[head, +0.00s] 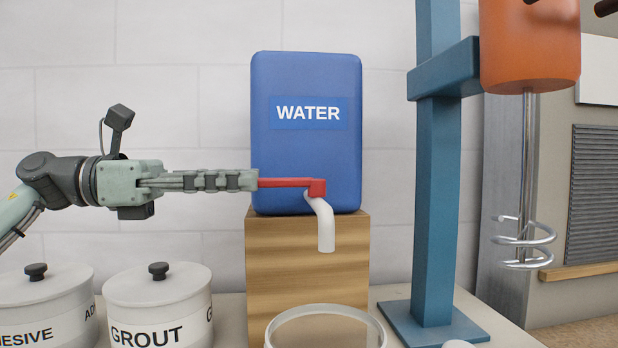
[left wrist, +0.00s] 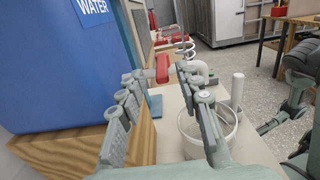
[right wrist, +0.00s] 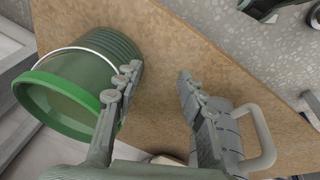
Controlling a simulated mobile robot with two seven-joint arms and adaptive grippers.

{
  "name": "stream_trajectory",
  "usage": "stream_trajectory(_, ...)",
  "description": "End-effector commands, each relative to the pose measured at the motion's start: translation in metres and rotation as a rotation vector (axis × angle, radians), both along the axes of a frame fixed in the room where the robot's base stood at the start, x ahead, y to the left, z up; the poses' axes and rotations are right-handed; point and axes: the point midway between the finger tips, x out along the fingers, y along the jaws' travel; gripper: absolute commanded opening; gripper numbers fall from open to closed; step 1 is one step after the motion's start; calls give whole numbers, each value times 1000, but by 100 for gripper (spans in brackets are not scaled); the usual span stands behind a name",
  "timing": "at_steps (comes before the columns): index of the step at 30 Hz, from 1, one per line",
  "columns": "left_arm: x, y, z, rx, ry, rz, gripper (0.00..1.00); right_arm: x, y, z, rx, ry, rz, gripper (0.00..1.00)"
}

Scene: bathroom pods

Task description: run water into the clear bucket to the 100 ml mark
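The blue WATER tank (head: 306,150) stands on a wooden block. Its red lever (head: 290,183) points left above the white spout (head: 325,225). No stream shows below the spout. The clear bucket (head: 325,312) stands below the spout, cut off by the lower edge; its marks and any water cannot be made out. It also shows in the left wrist view (left wrist: 222,128). My left gripper (head: 254,180) is at the lever's left end. In the left wrist view its fingers are apart, with the lever (left wrist: 162,68) between or just beyond the tips. My right gripper (right wrist: 158,74) is open and empty.
Lidded ADHESIVE (head: 45,300) and GROUT (head: 158,295) pots stand at left. A blue mixer stand (head: 436,200) with a spiral paddle (head: 524,240) stands at right. In the right wrist view, a green bucket (right wrist: 65,105) and a grey handled vessel (right wrist: 228,130) flank the fingers.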

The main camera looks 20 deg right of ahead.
Motion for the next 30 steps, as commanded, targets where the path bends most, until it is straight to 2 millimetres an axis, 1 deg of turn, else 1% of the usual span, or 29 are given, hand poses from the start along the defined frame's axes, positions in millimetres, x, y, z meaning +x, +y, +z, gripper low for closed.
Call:
stream_trajectory(4, -5, -14, 1, 6, -6, -8, 34, 1, 3, 2, 6, -6, 1, 40)
stream_trajectory(6, -7, -25, 1, 5, -5, -8, 34, 1, 5, 0, 12, -9, 2, 40)
stream_trajectory(7, -8, -30, 1, 5, -5, -8, 34, 0, 6, -3, 15, -5, 3, 40)
stream_trajectory(9, -10, -41, 2, 4, -6, -7, 34, -3, 6, -17, 17, 11, 0, 40)
stream_trajectory(12, -14, -56, 2, 3, -5, -7, 34, -3, 5, -23, 19, 11, 1, 40)
stream_trajectory(16, -15, -70, 1, 3, -4, -5, 34, -5, 4, -29, 21, 15, 0, 40)
stream_trajectory(21, -17, -76, 0, 2, -4, -4, 34, -5, 4, -32, 22, 15, -1, 40)
stream_trajectory(27, -17, -76, 0, 2, -4, -4, 34, -5, 4, -33, 22, 16, -1, 40)
stream_trajectory(30, -16, -76, 0, 2, -4, -3, 22, -5, 4, -33, 22, 16, -1, 40)
